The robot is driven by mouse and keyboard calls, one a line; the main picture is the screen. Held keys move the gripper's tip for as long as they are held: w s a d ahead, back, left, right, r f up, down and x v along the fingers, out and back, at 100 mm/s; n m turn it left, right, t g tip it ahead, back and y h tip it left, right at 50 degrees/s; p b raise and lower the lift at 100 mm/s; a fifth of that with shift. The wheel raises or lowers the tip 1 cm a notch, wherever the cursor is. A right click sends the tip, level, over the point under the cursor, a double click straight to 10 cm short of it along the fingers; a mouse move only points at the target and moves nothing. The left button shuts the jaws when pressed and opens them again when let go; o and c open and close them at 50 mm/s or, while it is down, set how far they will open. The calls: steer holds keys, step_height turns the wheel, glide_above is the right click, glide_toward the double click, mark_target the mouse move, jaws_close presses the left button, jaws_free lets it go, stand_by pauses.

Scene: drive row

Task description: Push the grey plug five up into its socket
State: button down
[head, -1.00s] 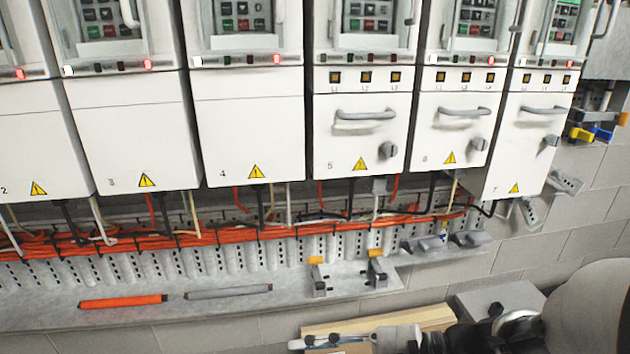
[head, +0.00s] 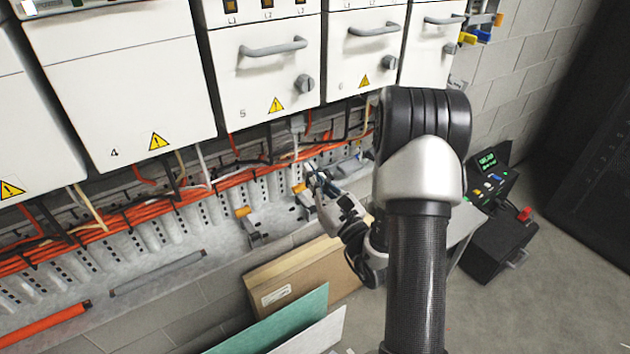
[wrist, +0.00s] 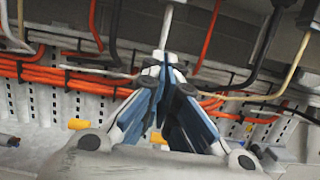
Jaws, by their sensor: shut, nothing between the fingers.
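The grey plug (head: 297,124) is at the underside of drive five (head: 228,75), near its right end, with a light grey cable below it. How far it sits in its socket cannot be told. My gripper (head: 312,172) is below the plug, in front of the cable duct, and looks apart from it in the head view. In the wrist view my gripper (wrist: 165,62) has its blue-and-black fingers together, with nothing seen between them. A light grey cable (wrist: 167,25) runs upward just beyond the fingertips. The plug cannot be made out in the wrist view.
Orange cables (head: 120,212) run along the slotted duct, with black and beige cables rising to the drives. Orange-topped clamps (head: 241,212) stand on the ledge near my gripper. A cardboard box (head: 285,285) and a green panel (head: 275,325) are below. Open floor (head: 560,290) is at right.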

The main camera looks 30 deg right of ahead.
mark_target(295, 122)
steer(key=w+r, duration=0.5)
steer(key=shift+r+b, duration=0.15)
steer(key=shift+b, duration=0.15)
steer(key=shift+a, duration=0.1)
